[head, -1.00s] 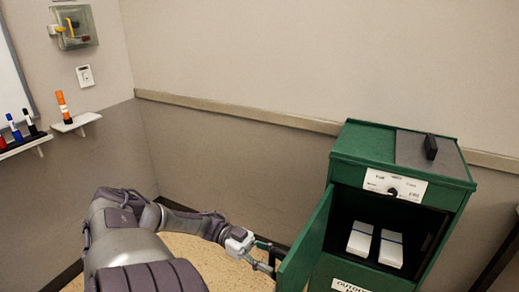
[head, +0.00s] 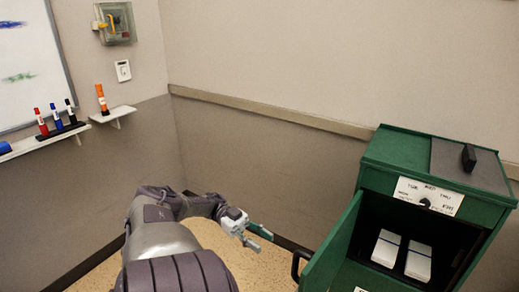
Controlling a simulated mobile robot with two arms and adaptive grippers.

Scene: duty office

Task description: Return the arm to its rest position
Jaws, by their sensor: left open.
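My left arm comes in from the lower left. Its gripper (head: 259,239) is open and empty, over the floor to the left of the green cabinet's open door (head: 333,245). A visible gap separates it from the door's black handle (head: 300,264). The green cabinet (head: 385,149) stands at the right with its door swung out to the left. Two white boxes (head: 386,248) lie side by side inside it. My right gripper is not in the head view.
A black block (head: 469,157) sits on the cabinet top. Markers stand on a wall ledge (head: 36,144) at the left, and an orange one (head: 102,100) on a small shelf (head: 115,112). A clear-covered box (head: 116,24) hangs above. The speckled floor (head: 205,240) around my gripper is clear.

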